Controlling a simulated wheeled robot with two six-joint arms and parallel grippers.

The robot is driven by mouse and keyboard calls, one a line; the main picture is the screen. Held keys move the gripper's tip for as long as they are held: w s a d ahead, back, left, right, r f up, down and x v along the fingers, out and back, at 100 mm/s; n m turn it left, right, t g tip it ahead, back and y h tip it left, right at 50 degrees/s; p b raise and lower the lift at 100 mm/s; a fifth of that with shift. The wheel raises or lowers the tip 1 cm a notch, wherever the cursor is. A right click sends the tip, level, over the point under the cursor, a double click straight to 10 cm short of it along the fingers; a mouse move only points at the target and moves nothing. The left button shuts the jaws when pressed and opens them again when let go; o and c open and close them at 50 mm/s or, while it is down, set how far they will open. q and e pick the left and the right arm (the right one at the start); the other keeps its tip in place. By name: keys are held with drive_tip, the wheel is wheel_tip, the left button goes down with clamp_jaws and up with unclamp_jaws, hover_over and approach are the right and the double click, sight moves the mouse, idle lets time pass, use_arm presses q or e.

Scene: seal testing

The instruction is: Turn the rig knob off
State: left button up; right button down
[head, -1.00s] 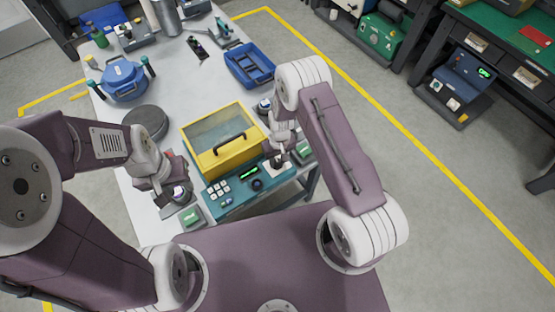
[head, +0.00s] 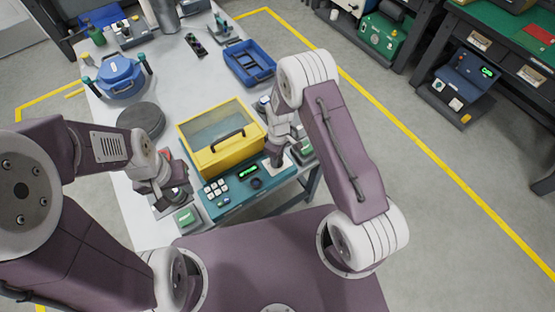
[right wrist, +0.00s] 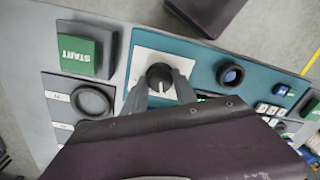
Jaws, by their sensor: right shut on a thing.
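The rig has a teal control panel (head: 232,201) in front of a yellow box with a clear lid (head: 222,140). In the right wrist view the knob (right wrist: 159,77) is black with a white pointer line, on a white plate (right wrist: 147,64) in the panel. My right gripper (right wrist: 161,88) has one finger on each side of the knob and is shut on it. In the head view this gripper (head: 275,161) is at the panel's right end and hides the knob. My left gripper (head: 176,196) hangs left of the rig, its jaws unclear.
A green START button (right wrist: 76,50) and a dark round button (right wrist: 91,100) are beside the knob. A dark round control (head: 257,183), a lit green display (head: 248,171) and a white keypad (head: 215,188) share the panel. A blue tray (head: 249,65) lies farther back.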

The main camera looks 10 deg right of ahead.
drive_tip(key=n+b, duration=0.1)
drive_tip(key=n, duration=0.3)
drive_tip(key=shift+w+n, duration=0.1)
drive_tip(key=shift+n, duration=0.2)
drive_tip(key=shift+n+b, duration=0.5)
drive_tip(key=shift+n, duration=1.5)
drive_tip(key=shift+r, duration=0.1)
drive_tip(key=c, duration=1)
unclamp_jaws()
wheel_tip(320, 180, up, 9)
drive_tip(key=b, duration=0.1)
drive_tip(key=shift+w, duration=0.15)
